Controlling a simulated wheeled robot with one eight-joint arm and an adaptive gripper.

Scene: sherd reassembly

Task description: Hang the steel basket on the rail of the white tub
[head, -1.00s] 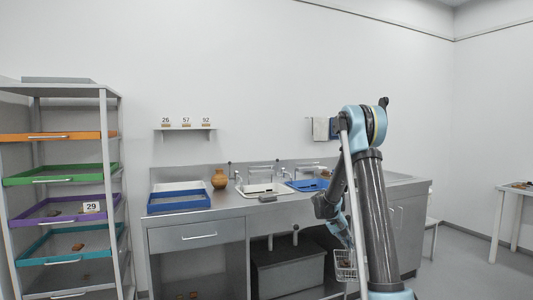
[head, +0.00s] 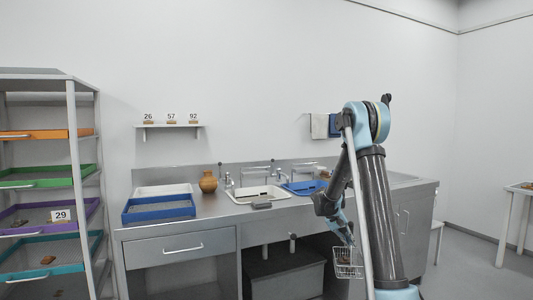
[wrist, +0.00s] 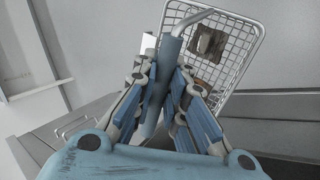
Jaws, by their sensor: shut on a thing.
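The steel basket (head: 347,264) hangs from my gripper (head: 345,244), low in front of the counter. In the wrist view, my gripper (wrist: 165,75) is shut on the basket's handle, and the wire mesh of the basket (wrist: 238,50) stretches beyond the fingers. A brown piece (wrist: 207,44) lies in the basket. The white tub (head: 250,198) is set in the counter left of my arm, with taps behind it. It is well apart from the basket, and its rail is too small to make out.
A blue tub (head: 303,188) sits right of the white one. A small grey object (head: 262,205) lies at the white tub's front edge. A brown jar (head: 208,182) and blue tray (head: 158,208) stand further left on the counter (head: 215,208). A grey bin (head: 287,276) stands underneath.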

